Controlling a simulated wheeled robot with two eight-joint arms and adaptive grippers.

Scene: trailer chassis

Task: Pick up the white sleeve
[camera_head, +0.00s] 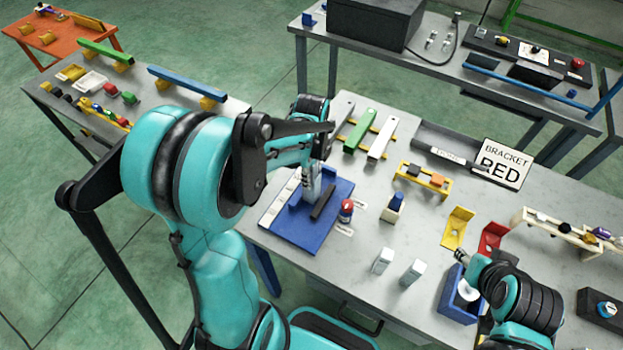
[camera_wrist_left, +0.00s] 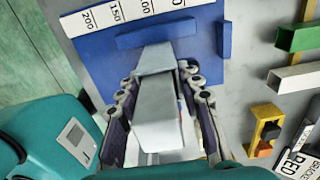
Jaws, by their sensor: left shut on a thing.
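My left gripper (camera_head: 312,183) is over the blue measuring board (camera_head: 318,237). In the left wrist view its two fingers (camera_wrist_left: 160,118) are closed on a pale grey-white block-shaped piece, which looks like the white sleeve (camera_wrist_left: 157,125). The piece covers part of the blue board (camera_wrist_left: 97,62) behind it. I cannot tell whether it touches the board. Two similar small white blocks, one (camera_head: 382,261) beside the other (camera_head: 412,272), stand upright near the front table edge. My right gripper (camera_head: 464,257) is by a small blue box (camera_head: 452,306); its fingers are too small to read.
Green and white bars (camera_head: 382,137) lie behind on yellow supports. Yellow (camera_head: 457,228) and red brackets (camera_head: 492,238) are to the right.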

